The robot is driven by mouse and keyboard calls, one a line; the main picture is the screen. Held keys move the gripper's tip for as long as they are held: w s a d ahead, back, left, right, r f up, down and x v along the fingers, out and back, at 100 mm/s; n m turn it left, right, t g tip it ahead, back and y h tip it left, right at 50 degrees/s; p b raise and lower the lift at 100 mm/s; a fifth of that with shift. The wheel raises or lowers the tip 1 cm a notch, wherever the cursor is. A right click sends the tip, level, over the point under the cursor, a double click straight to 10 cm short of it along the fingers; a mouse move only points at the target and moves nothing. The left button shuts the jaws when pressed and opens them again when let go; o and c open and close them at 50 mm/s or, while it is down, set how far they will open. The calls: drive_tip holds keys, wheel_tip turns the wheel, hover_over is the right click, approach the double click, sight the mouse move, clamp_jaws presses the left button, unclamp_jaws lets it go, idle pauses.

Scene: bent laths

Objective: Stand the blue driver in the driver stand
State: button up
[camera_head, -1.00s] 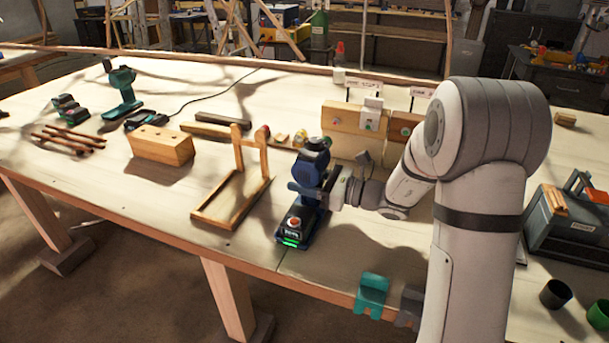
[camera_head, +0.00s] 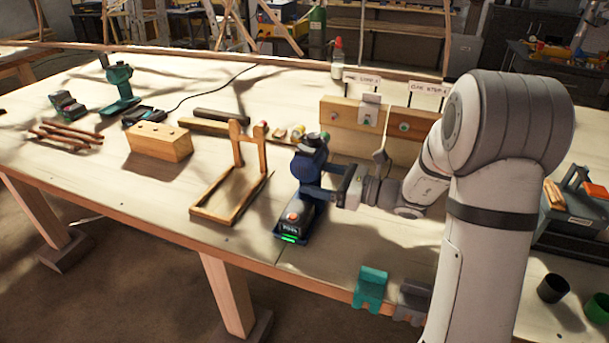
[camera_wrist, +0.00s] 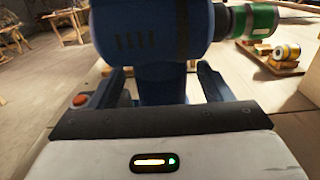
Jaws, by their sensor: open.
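The blue driver (camera_head: 309,167) stands upright near the table's front edge, on a dark foot (camera_head: 296,219) with a red button and a green light. In the wrist view the blue driver (camera_wrist: 150,35) fills the upper middle, its green-ringed nose pointing right. My gripper (camera_head: 312,190) is open around its handle; in the wrist view my gripper (camera_wrist: 160,78) has one finger on each side, with gaps beside the handle. A wooden frame with two uprights (camera_head: 237,150), seemingly the driver stand, is left of the driver and apart from it. Its tray is empty.
A wooden block with holes (camera_head: 160,142) and several brown sticks (camera_head: 66,136) lie to the left. A teal driver (camera_head: 120,88) stands at the far left. Wooden boards with signs (camera_head: 352,118) stand behind my gripper.

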drive_tip(key=v, duration=0.8)
drive_tip(key=shift+s, duration=0.1)
idle(0.9)
